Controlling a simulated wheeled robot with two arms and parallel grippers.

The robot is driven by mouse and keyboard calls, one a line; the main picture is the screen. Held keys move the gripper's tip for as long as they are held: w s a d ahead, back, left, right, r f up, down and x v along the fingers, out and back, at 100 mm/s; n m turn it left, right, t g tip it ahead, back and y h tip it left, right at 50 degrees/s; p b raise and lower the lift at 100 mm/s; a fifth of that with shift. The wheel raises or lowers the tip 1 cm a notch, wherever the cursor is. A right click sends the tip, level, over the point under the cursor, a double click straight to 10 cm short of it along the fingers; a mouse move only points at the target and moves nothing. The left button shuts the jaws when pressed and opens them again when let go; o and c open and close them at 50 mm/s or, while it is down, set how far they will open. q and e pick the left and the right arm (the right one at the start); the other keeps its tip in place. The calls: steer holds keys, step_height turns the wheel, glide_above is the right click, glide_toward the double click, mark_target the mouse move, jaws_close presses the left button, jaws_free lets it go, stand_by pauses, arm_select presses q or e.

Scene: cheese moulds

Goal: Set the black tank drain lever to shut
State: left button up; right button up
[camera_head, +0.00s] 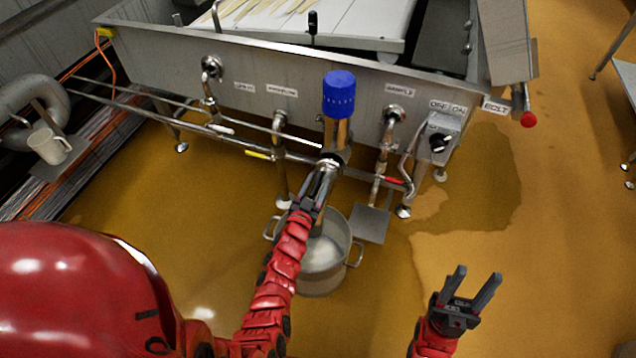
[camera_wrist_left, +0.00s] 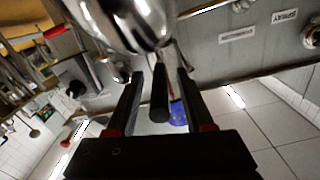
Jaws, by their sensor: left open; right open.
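The black drain lever (camera_wrist_left: 160,95) shows in the left wrist view as a dark handle below a shiny metal pipe fitting. In the head view I cannot make it out clearly at the fitting. My left gripper (camera_head: 318,186) reaches up to the drain fitting (camera_head: 330,162) on the front of the steel tank (camera_head: 245,72). It is open, with its fingers on either side of the lever in the wrist view; I cannot tell whether they touch it. My right gripper (camera_head: 469,288) is open and empty above the floor at the lower right.
A blue-topped upright part (camera_head: 339,93) stands just above the fitting. A steel pot (camera_head: 323,258) is on the floor below my left gripper. A switch box (camera_head: 439,138) and a red knob (camera_head: 528,119) are to the right. A white jug (camera_head: 47,146) stands at left. Floor at right is open.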

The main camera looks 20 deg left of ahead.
arm_select(q)
steer(key=shift+w, duration=0.6)
jaws_close()
stand_by(1.1)
